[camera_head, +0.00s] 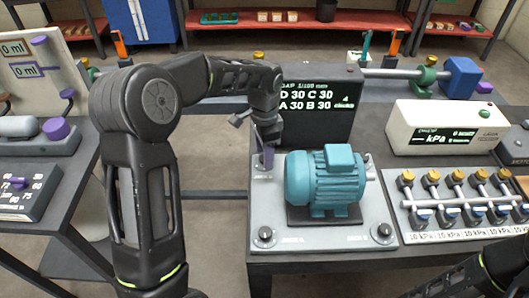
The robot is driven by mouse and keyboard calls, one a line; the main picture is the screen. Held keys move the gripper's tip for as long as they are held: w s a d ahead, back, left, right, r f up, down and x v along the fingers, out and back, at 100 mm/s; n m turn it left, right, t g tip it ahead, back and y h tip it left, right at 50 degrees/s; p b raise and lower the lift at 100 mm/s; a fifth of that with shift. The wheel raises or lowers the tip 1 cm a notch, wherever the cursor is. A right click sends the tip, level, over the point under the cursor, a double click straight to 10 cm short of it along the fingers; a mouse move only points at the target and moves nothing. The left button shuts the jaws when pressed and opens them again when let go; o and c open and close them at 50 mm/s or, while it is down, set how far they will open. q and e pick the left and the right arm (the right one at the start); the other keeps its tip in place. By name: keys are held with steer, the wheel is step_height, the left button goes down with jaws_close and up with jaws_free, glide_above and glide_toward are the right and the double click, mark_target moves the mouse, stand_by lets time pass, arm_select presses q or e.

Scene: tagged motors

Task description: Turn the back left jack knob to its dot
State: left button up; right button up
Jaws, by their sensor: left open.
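A teal motor (327,182) stands on a light grey base plate (315,246). Round dark jack knobs show at the plate's front left (265,235) and front right (382,232). My left gripper (266,152) is open and points down over the plate's back left corner. Its fingers are at the spot of the back left jack knob, which they largely hide. I cannot tell whether they touch it, and I cannot see its dot. Of my right arm only a dark part shows at the bottom right; its gripper is out of view.
A black display (318,112) with readings stands just behind the plate, close to my left gripper. A white kPa box (446,127) and a row of gauges with yellow knobs (458,200) are to the right. A separate bench (60,205) is on the left, across a gap.

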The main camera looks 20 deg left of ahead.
arm_select(q)
step_height(320, 180, up, 8)
steer(key=shift+f+b, duration=0.2)
steer(key=shift+b, duration=0.1)
steer(key=shift+f, duration=0.1)
stand_by(0.4)
